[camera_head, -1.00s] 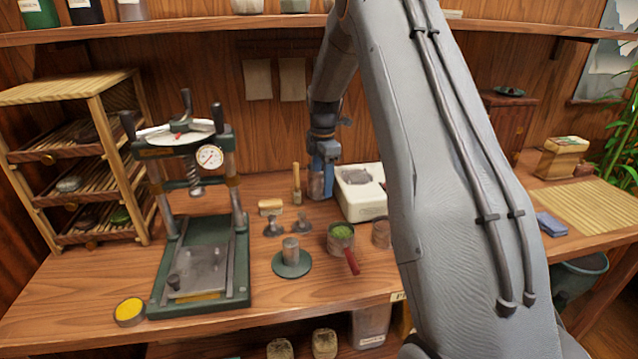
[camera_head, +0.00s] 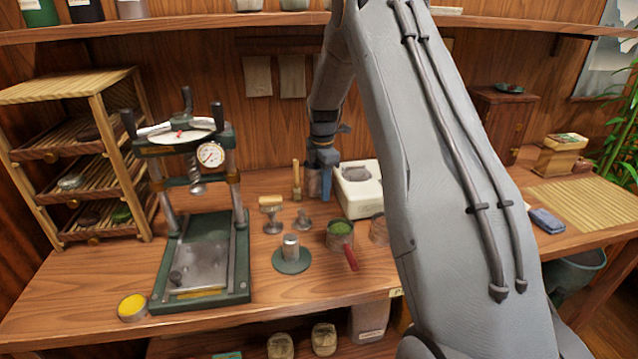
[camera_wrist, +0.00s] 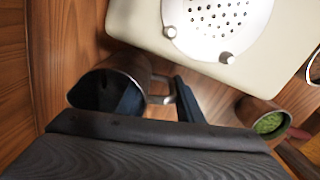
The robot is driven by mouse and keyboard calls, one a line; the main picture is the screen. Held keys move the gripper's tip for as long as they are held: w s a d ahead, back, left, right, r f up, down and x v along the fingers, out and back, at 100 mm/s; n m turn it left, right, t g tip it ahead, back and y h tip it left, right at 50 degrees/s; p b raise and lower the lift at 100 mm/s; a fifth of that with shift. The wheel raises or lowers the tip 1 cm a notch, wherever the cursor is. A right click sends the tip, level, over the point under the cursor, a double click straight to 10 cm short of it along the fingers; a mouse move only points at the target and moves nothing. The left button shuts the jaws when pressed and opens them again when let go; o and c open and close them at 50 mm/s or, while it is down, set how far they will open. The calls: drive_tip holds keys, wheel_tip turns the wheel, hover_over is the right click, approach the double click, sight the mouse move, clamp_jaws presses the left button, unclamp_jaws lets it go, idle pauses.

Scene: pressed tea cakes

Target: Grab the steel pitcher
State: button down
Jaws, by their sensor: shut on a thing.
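The steel pitcher (camera_wrist: 110,78) is a dark metal vessel at the left of the wrist view, with a dark opening. Its handle (camera_wrist: 163,84) sticks out to the right. My gripper (camera_wrist: 158,101) has its dark blue fingers around the handle side and is shut on the pitcher. I cannot tell whether the pitcher touches the bench.
A cream tray (camera_head: 362,202) with a perforated steel plate stands close to the right. The press (camera_head: 200,260) is left. A shelf (camera_head: 200,33) runs above.

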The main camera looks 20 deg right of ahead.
drive_tip(key=shift+r+b, duration=0.3)
drive_tip(key=shift+b, duration=0.05)
drive_tip(key=shift+s+r, duration=0.1)
drive_tip(key=shift+r, duration=0.15)
drive_tip(key=shift+r+b, duration=0.3)
drive_tip(key=shift+r, duration=0.45)
wheel_tip(320, 180, up, 9)
drive_tip(key=shift+b, duration=1.05)
drive_tip(key=s+a+b, duration=0.2)
drive_tip(key=s, duration=0.7)
drive_tip(key=s+a+b, duration=0.1)
drive_tip(key=s+a, duration=0.1)
drive_tip(key=s, duration=0.8)
drive_tip(key=shift+b, duration=0.35)
drive_tip(key=shift+s, duration=0.15)
idle(1.1)
